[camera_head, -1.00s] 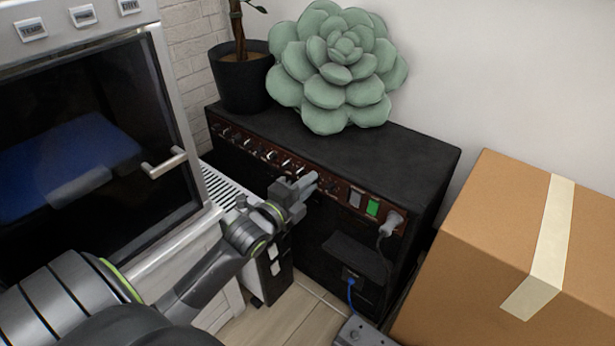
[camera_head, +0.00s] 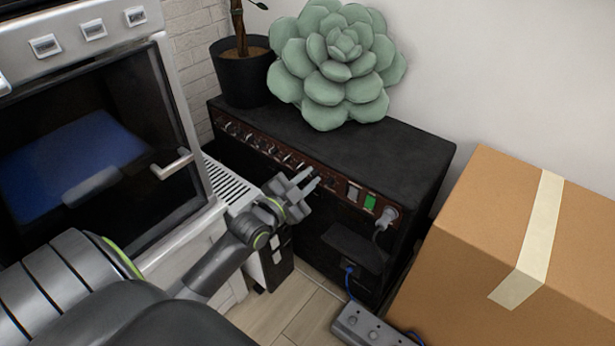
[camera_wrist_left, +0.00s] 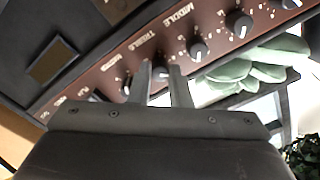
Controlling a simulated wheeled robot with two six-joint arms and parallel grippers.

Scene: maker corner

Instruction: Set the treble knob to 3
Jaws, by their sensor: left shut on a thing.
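The amplifier (camera_head: 330,146) is a black cabinet with a brown control panel along its front top edge. My left gripper (camera_head: 309,178) reaches that panel from the left in the head view. In the left wrist view, its two fingers stand on either side of the treble knob (camera_wrist_left: 160,74), under the label TREBLE, and are shut on it. The fingers hide part of the knob, and I cannot read its pointer or number. My right gripper is not in view.
A green lit switch (camera_head: 370,203) and a grey plug (camera_head: 390,216) sit right of my gripper. A succulent (camera_head: 335,62) and a potted plant (camera_head: 243,75) stand on the amplifier. An oven (camera_head: 100,140) is left, a cardboard box (camera_head: 480,240) right.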

